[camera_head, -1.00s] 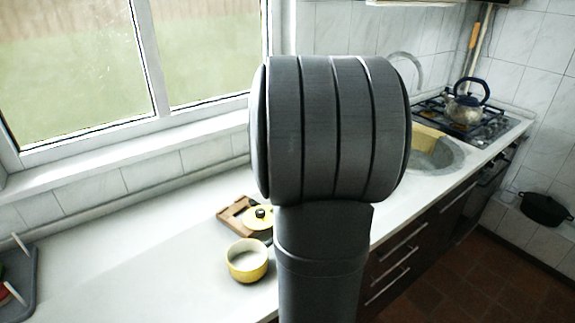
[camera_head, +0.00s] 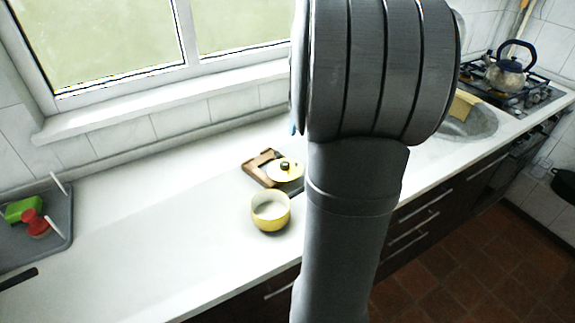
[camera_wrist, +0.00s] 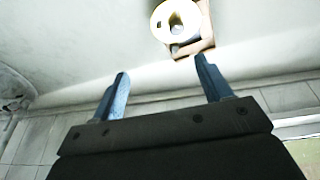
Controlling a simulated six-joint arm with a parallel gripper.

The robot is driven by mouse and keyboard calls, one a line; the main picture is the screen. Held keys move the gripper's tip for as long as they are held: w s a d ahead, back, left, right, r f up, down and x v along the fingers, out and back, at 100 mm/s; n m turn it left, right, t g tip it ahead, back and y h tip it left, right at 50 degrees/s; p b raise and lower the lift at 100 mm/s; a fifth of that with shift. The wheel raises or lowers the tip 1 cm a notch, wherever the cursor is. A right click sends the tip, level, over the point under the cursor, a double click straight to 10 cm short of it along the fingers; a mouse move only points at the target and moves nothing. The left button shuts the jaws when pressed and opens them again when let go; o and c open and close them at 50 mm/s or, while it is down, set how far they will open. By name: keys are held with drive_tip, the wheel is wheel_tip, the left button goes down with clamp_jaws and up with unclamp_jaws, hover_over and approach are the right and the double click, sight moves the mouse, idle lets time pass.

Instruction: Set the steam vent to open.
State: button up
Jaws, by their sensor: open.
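A pale yellow lid (camera_head: 294,174) with a dark knob (camera_head: 284,166) lies on a wooden board (camera_head: 252,175) on the counter. The lid also shows at the top of the wrist view (camera_wrist: 163,24), with the board (camera_wrist: 206,38) beside it. The steam vent and its setting are too small to make out. A yellow pot (camera_head: 271,214) stands uncovered in front of the board. My gripper (camera_wrist: 161,66) is open and empty, apart from the lid. In the head view my arm hides most or all of the gripper.
A grey rack (camera_head: 50,244) with a green sponge (camera_head: 24,209) and a red item (camera_head: 36,222) stands at left. A sink (camera_head: 470,122) and a kettle (camera_head: 506,76) on the hob (camera_head: 535,94) are at right. The counter (camera_head: 150,245) left of the pot is clear.

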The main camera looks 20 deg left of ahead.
drive_tip(key=shift+w+a+n, duration=0.3)
drive_tip(key=shift+w+n, duration=0.1)
drive_tip(key=shift+n, duration=0.3)
drive_tip(key=c, duration=0.4)
drive_tip(key=w+a+n+g, duration=0.1)
drive_tip(key=n, duration=0.2)
drive_tip(key=w+a+n+g+h, duration=0.1)
drive_tip(key=n, duration=0.3)
drive_tip(key=w+a+n+h, duration=0.1)
drive_tip(key=w+n, duration=0.1)
drive_tip(key=n, duration=0.1)
drive_tip(key=shift+w+a+r+n+g, duration=0.15)
drive_tip(key=shift+r+n+g, duration=0.1)
drive_tip(key=shift+n+g, duration=0.15)
drive_tip(key=c, duration=0.5)
drive_tip(key=shift+o, duration=0.2)
drive_tip(key=f+n, duration=0.1)
drive_tip(key=f, duration=0.4)
drive_tip(key=f+n, duration=0.1)
drive_tip(key=f, duration=0.5)
drive_tip(key=f+n, duration=0.1)
drive_tip(key=f, duration=0.5)
drive_tip(key=shift+s+f+g+h, duration=0.1)
drive_tip(key=shift+s+g+h, duration=0.2)
drive_tip(key=shift+h, duration=0.1)
clamp_jaws()
